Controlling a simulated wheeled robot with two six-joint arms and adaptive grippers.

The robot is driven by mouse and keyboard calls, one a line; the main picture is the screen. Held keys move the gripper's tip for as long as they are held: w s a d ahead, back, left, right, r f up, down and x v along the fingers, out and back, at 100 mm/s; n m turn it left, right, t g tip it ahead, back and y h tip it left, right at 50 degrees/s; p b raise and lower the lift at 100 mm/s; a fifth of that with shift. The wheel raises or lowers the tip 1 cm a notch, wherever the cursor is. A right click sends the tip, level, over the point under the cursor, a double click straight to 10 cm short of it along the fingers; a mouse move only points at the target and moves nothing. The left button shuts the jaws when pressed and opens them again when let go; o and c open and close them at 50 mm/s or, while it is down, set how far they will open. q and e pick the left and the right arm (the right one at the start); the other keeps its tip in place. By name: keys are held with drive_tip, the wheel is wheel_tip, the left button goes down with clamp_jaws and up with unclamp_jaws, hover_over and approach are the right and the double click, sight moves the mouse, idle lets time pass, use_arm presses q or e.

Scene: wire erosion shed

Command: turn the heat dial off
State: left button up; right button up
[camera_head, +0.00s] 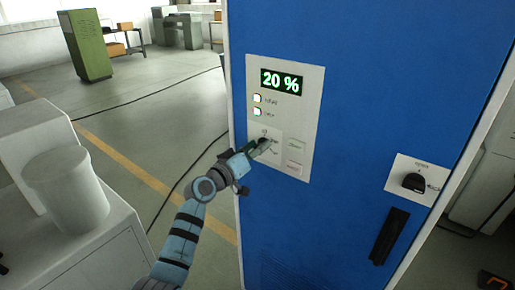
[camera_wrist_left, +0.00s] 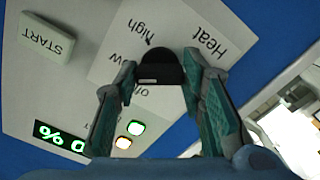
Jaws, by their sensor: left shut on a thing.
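The heat dial (camera_wrist_left: 160,66) is a black knob on a pale plate marked Heat, with "high", "low" and a partly hidden "off" around it. My left gripper (camera_wrist_left: 161,72) has a finger on each side of the dial and is shut on it. In the head view my left gripper (camera_head: 262,148) reaches the control panel (camera_head: 312,110) from the left and mostly hides the dial. The display (camera_head: 281,82) reads 20 % in green. My right gripper is out of view.
The panel sits on a tall blue cabinet (camera_head: 370,80). Pale buttons (camera_head: 295,145) lie right of the gripper, and two lit lamps (camera_head: 257,105) are above it. A black rotary switch (camera_head: 413,182) and a black handle (camera_head: 390,235) are farther right. A white cylinder (camera_head: 65,190) stands at left.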

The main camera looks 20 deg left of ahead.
use_arm(q)
drive_tip(key=n+p, duration=0.3)
drive_tip(key=n, duration=0.8)
idle(0.7)
drive_tip(key=o, duration=1.1)
drive_tip(key=shift+o, duration=0.2)
drive_tip(key=v, duration=1.2)
drive_tip(key=shift+f, duration=0.1)
